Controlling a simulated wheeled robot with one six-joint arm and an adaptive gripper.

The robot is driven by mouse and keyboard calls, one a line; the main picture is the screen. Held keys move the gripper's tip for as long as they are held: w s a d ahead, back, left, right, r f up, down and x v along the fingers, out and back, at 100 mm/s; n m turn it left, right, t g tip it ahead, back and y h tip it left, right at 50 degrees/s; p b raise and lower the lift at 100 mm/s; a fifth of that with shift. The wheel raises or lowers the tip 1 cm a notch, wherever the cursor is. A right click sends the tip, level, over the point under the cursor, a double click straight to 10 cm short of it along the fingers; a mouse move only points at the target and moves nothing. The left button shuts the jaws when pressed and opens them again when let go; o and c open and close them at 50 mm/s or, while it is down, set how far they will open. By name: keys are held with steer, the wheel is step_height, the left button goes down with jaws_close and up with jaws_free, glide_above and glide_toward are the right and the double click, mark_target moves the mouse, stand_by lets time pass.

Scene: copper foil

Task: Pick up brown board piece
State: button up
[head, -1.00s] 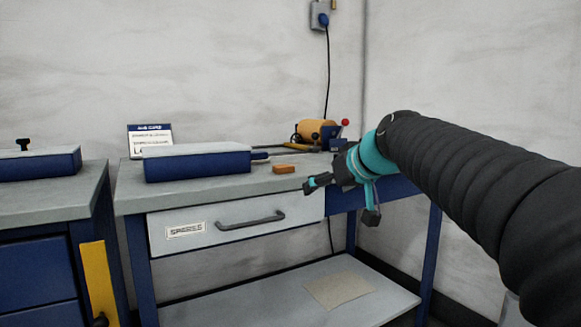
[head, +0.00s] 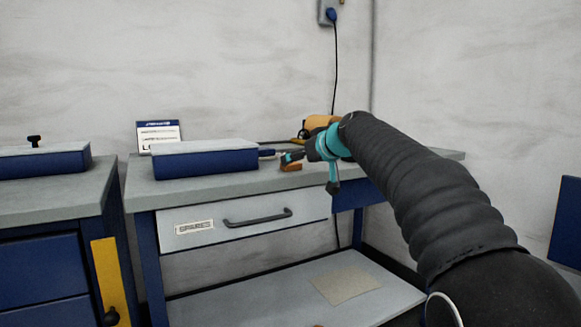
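A small orange-brown block (head: 291,168) lies on the grey top of the workbench (head: 235,183), just right of a blue box with a pale top. A flat tan-brown sheet (head: 345,285) lies on the bench's lower shelf. My teal and dark gripper (head: 312,172) is at the bench's front edge with its fingers spread wide apart and nothing seen between them. One finger is at the block, overlapping its upper part in the picture; I cannot tell if they touch. The other finger hangs lower, in front of the bench edge.
The blue box (head: 205,163) and a small sign (head: 159,134) stand at the bench's left. An orange motor-like device (head: 316,124) is partly hidden behind my arm. A closed drawer labelled SPARES (head: 245,222) is below. Another bench (head: 55,190) stands left.

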mark_target(293, 164)
steer(key=shift+x, duration=2.65)
steer(key=shift+d, duration=0.2)
steer(key=shift+c, duration=0.2)
steer(key=c, duration=1.2)
